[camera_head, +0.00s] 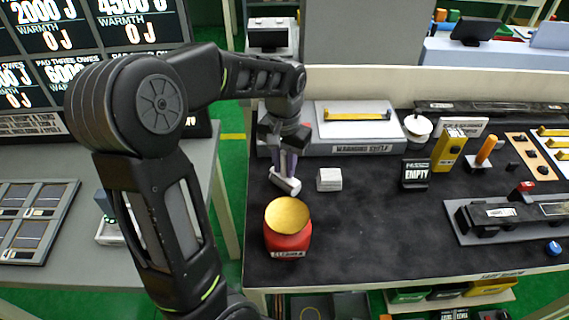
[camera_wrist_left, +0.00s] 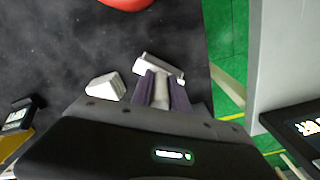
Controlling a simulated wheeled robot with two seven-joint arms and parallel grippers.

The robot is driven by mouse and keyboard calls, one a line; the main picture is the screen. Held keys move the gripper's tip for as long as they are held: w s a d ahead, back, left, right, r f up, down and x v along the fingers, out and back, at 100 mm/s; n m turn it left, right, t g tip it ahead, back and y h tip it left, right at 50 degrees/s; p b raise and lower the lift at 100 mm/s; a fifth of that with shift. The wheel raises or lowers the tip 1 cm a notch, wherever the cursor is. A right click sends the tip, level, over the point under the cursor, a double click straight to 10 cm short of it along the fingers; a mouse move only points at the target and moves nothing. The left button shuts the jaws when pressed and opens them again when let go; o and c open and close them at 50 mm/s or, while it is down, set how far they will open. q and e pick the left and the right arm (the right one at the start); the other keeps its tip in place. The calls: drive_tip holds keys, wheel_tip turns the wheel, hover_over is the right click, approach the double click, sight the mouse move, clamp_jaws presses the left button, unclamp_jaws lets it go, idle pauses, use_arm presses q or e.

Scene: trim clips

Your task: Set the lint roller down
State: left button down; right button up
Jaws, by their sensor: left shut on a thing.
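The lint roller (camera_head: 285,181) has a white cylinder head and a pale handle. It is near the left edge of the black table. My left gripper (camera_head: 288,160) is above it, pointing down, its purple fingers shut on the handle. In the left wrist view the handle is between the fingers (camera_wrist_left: 163,92) and the white head (camera_wrist_left: 160,67) lies crosswise just beyond the tips. I cannot tell whether the roller touches the table. My right gripper is not in view.
A small white block (camera_head: 329,179) stands just right of the roller. A red pot with a gold top (camera_head: 287,228) is in front. A grey warming shelf (camera_head: 357,127) is behind. The black table (camera_head: 360,235) is clear at its middle. A black EMPTY stand (camera_head: 416,174) is farther right.

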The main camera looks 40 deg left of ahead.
use_arm(q)
drive_tip(key=shift+f, duration=0.2)
drive_tip(key=c, duration=1.3)
unclamp_jaws()
drive_tip(key=shift+o, duration=0.2)
drive_tip(key=shift+r, duration=0.15)
wheel_tip(320, 180, up, 12)
drive_tip(key=shift+r+b, duration=0.1)
drive_tip(key=shift+b, duration=0.2)
